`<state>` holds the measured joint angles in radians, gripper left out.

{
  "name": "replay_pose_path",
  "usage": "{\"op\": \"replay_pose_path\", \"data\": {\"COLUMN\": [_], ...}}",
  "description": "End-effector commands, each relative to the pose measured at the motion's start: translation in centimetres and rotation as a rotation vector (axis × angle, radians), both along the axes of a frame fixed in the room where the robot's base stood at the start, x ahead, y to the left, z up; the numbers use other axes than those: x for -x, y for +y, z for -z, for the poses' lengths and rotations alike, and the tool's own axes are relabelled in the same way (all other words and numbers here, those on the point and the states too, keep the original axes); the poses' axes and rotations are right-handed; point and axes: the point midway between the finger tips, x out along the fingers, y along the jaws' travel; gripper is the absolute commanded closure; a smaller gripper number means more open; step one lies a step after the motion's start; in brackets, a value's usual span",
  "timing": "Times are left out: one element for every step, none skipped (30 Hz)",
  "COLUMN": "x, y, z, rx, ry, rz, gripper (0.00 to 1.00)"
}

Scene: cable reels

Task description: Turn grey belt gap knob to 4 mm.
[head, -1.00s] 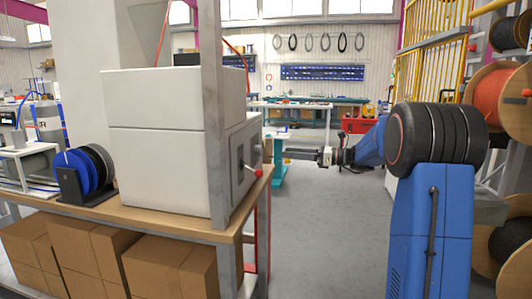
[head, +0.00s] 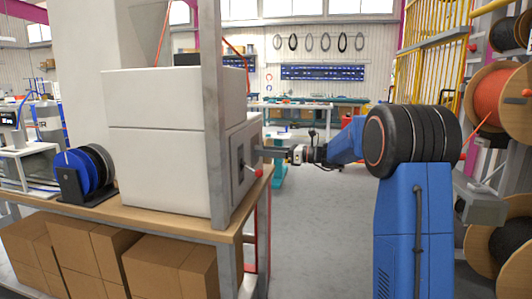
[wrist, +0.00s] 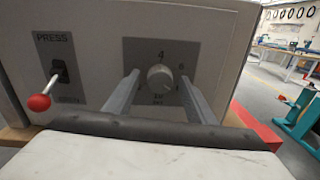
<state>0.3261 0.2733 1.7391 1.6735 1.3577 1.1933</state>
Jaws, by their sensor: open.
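The grey belt gap knob (wrist: 160,77) sits on a grey dial plate (wrist: 182,50) on the machine's side panel, in the wrist view. A "4" stands above it, with a mark at its upper right that may be a digit. Its pointer setting is too small to tell. My gripper (wrist: 160,80) is open, one finger on each side of the knob, with no clear contact. In the head view my gripper (head: 264,152) reaches the right side of the white machine (head: 165,140). The knob cannot be made out there.
A press lever with a red ball (wrist: 40,102) is left of the knob; the ball also shows in the head view (head: 258,173). A grey post (head: 212,110) stands in front of the machine on the wooden bench (head: 150,222). Open floor (head: 325,215) lies to the right.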

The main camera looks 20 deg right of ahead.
Motion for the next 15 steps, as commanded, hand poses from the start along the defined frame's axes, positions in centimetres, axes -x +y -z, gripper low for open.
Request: {"op": "replay_pose_path", "data": {"x": [0.01,0.01,0.01,0.01,0.01,0.02,0.01,0.01,0.02,0.02,0.02,0.02,0.02,0.02,0.02], "y": [-0.01,-0.01,-0.02,-0.02,-0.02,-0.01,-0.02,-0.02,-0.02,-0.02,-0.02,-0.02,-0.02,-0.02,-0.02], "z": [0.0,0.0,0.0,0.0,0.01,0.0,0.0,0.01,0.01,0.01,0.01,0.01,0.01,0.01,0.02], "rx": [0.0,0.0,0.0,0.0,0.0,0.0,0.0,0.0,0.0,0.001,0.001,0.003,0.005,0.007,0.01], "ry": [0.0,0.0,0.0,0.0,0.0,0.0,0.0,0.0,0.0,-0.001,-0.002,-0.004,-0.008,-0.011,-0.018], "rz": [0.0,0.0,0.0,0.0,0.0,0.0,0.0,0.0,0.0,0.0,0.0,0.0,0.0,0.0,0.0], "gripper": [0.5,0.57,0.67,0.74,0.81,0.9,0.91,0.91,0.91,0.91,0.91,0.91,0.91,0.91,0.91]}}
